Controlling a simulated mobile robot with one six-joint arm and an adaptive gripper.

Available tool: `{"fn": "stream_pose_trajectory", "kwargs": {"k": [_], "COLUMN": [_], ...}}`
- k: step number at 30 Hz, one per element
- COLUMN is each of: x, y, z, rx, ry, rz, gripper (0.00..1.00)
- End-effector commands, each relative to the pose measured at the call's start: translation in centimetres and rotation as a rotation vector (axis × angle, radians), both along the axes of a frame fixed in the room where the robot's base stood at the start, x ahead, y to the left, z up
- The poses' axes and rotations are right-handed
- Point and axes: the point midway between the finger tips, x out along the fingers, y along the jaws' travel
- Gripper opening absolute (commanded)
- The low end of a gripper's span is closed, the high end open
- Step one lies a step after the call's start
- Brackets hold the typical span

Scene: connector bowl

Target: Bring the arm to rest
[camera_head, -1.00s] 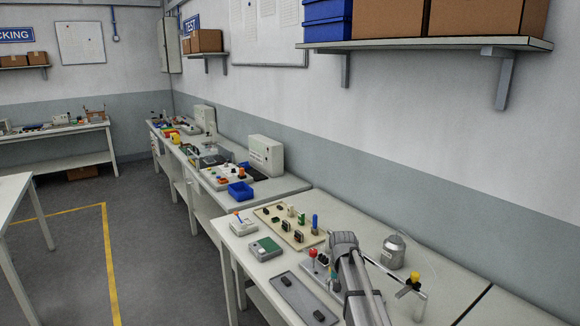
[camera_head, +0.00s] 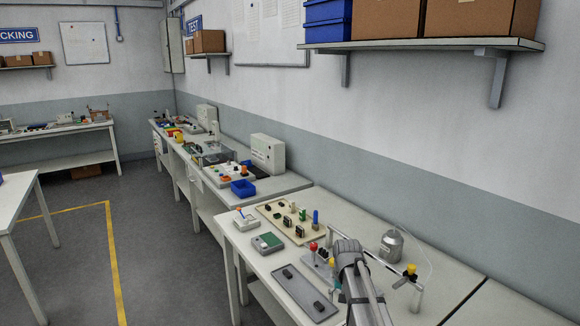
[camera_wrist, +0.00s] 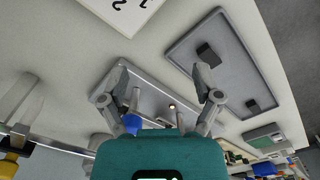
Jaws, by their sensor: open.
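My gripper (camera_wrist: 162,90) is open in the wrist view, its two fingers spread wide with nothing between the tips. It is over a light grey plate (camera_wrist: 150,98) on the bench, with small fittings and a blue part partly hidden by my gripper. A darker grey tray (camera_wrist: 228,92) with two black connectors lies to the right of the fingers. In the head view my arm reaches over the near bench and hides the gripper. The same tray (camera_head: 301,290) lies left of the arm there.
A beige board (camera_head: 278,214) with several connectors and a green-topped box (camera_head: 267,242) stand beyond the tray. A grey canister (camera_head: 391,246) and a bent pipe with a yellow knob (camera_head: 410,269) stand right of the arm. A shelf (camera_head: 430,44) overhangs at the upper right.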

Motion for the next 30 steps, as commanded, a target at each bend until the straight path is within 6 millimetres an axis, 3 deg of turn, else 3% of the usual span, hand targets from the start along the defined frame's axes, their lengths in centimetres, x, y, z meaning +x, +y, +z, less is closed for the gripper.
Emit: {"fn": "stream_pose_trajectory", "kwargs": {"k": [8,15,18,23,30], "x": [-6.6,-15.0,-17.3,-19.0,-19.0], "y": [-0.2,-0.4,-0.4,-0.5,-0.5], "z": [0.0,0.0,0.0,0.0,0.0], "rx": [0.0,-0.001,-0.001,-0.001,-0.001], "ry": [0.0,0.0,0.0,0.0,0.0], "rz": [0.05,0.125,0.147,0.167,0.171], "gripper": [0.82,0.82,0.82,0.82,0.82]}}
